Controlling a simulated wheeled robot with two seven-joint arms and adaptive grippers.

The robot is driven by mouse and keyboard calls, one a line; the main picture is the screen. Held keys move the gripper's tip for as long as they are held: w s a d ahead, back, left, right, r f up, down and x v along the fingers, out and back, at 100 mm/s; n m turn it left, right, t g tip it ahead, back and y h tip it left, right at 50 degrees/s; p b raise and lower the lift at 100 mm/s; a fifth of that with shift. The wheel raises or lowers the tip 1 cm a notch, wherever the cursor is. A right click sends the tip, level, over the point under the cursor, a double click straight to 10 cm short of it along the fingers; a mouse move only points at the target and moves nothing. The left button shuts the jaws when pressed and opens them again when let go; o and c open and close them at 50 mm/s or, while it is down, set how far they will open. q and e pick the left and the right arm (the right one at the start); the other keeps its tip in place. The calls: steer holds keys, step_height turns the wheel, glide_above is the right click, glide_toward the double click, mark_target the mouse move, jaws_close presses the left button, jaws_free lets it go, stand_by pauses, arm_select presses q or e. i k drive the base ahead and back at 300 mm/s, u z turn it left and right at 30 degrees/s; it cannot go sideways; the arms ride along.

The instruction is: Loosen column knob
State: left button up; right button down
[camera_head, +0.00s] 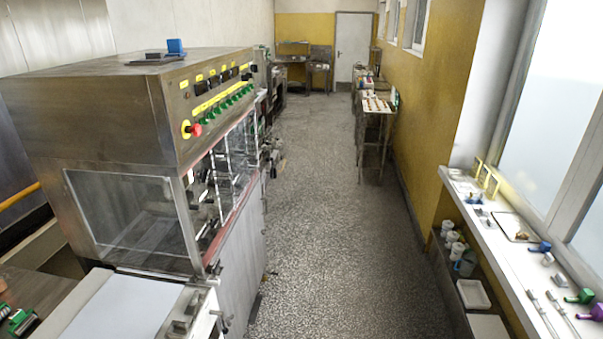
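The enrober machine (120,115) stands at the left, a large steel cabinet with a clear window in its end and a control panel of several green buttons and a red button (195,130). Clear panels with a red lower edge run along its aisle side, with metal parts behind them. A small metal fitting (185,322) sits beside the belt at the bottom, too small to tell whether it is the column knob. I cannot pick out the column knob for certain. Neither of my grippers is in view.
A pale belt (115,310) extends from the machine's near end. A speckled floor aisle (310,230) is clear down the middle. A white windowsill (520,265) at the right holds several small tools and coloured items. A metal table (375,112) stands farther back.

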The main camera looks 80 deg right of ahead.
mark_target(202, 175)
steer(key=z, duration=2.15)
